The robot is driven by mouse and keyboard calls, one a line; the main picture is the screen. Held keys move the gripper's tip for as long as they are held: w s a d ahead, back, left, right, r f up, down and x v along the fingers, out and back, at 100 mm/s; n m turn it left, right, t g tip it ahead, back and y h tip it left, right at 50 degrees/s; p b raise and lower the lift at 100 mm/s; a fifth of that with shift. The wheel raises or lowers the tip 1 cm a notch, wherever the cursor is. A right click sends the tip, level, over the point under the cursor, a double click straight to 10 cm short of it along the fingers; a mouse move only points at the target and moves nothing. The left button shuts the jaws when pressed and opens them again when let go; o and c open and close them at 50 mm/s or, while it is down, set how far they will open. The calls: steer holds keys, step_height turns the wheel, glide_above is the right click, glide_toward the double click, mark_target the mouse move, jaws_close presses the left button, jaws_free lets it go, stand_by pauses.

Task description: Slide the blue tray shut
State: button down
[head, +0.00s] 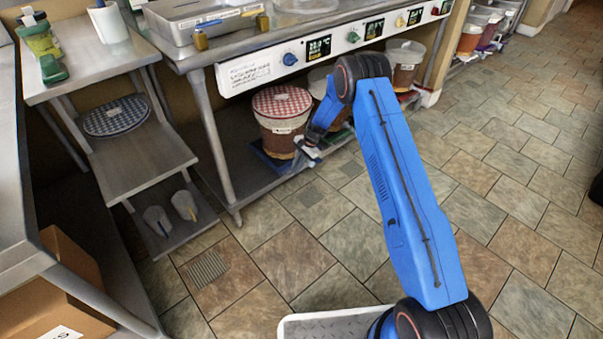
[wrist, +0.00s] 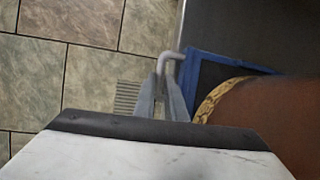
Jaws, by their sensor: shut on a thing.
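The blue tray (head: 264,158) lies on the low shelf under the steel counter, with a brown bucket (head: 281,138) standing on it. The bucket has a red checked cover. In the wrist view, the tray's blue rim (wrist: 189,72) runs close to the shelf's edge, and a grey hooked handle (wrist: 170,56) sticks out from it. My gripper (head: 310,153) is at the tray's front, low by the floor. In the wrist view my gripper's fingers (wrist: 162,92) are shut on the handle. The contact is partly hidden by the fingers.
More buckets (head: 405,62) stand under the counter to the right. A counter leg (head: 215,150) stands left of the tray. A side rack (head: 140,160) holds a checked lid and two scoops. Tiled floor (head: 300,235) is open in front.

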steer(key=shift+w+a+r, duration=0.1)
steer(key=shift+w, duration=0.15)
steer(key=c, duration=1.8)
jaws_free()
steer(key=shift+w+a, duration=0.1)
steer(key=v, duration=1.7)
steer(key=shift+r, duration=0.15)
